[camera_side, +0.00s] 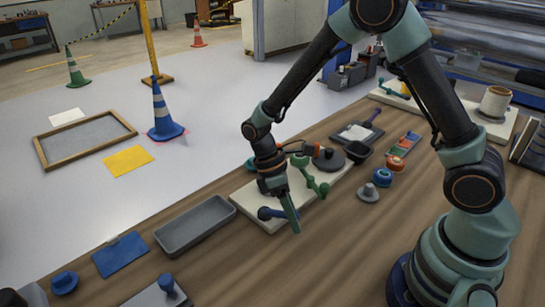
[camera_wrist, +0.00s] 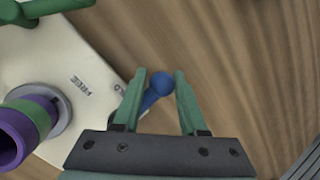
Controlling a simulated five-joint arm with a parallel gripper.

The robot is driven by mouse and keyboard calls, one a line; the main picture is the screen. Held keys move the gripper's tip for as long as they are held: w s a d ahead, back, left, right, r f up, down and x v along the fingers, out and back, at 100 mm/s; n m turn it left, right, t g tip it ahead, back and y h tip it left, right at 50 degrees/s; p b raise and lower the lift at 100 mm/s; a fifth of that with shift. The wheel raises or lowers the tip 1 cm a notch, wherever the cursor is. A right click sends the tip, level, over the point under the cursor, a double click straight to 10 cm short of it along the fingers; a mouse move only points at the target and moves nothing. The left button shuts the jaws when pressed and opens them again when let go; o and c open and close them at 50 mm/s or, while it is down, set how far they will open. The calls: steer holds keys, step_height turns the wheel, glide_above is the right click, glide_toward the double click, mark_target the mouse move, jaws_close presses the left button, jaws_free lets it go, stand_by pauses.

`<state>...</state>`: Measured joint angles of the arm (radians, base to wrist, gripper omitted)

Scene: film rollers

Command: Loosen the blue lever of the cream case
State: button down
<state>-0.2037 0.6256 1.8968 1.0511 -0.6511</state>
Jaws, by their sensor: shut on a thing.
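The cream case (camera_side: 247,201) lies flat on the wooden bench; its corner (camera_wrist: 75,60) fills the left of the wrist view. The blue lever (camera_side: 266,213) is at the case's near edge. In the wrist view its rounded blue end (camera_wrist: 160,84) lies between the two green fingers. My gripper (camera_side: 291,222) points down at this edge and is shut on the blue lever; it also shows in the wrist view (camera_wrist: 160,92). The lever's pivot is partly hidden by a finger. A green lever (camera_side: 315,182) stands on the case farther along.
A purple and green roller (camera_wrist: 22,128) stands on the case near my gripper. A grey tray (camera_side: 195,226) lies left of the case. A grey knob-topped piece (camera_side: 368,194) and a blue and red roller (camera_side: 382,177) stand to the right. Bare bench lies in front.

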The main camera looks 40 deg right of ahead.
steer(key=shift+w, duration=0.1)
steer(key=c, duration=0.5)
jaws_free()
steer(key=d+v, duration=0.1)
steer(key=v, duration=1.1)
steer(key=shift+a, duration=0.45)
steer(key=shift+c, duration=0.2)
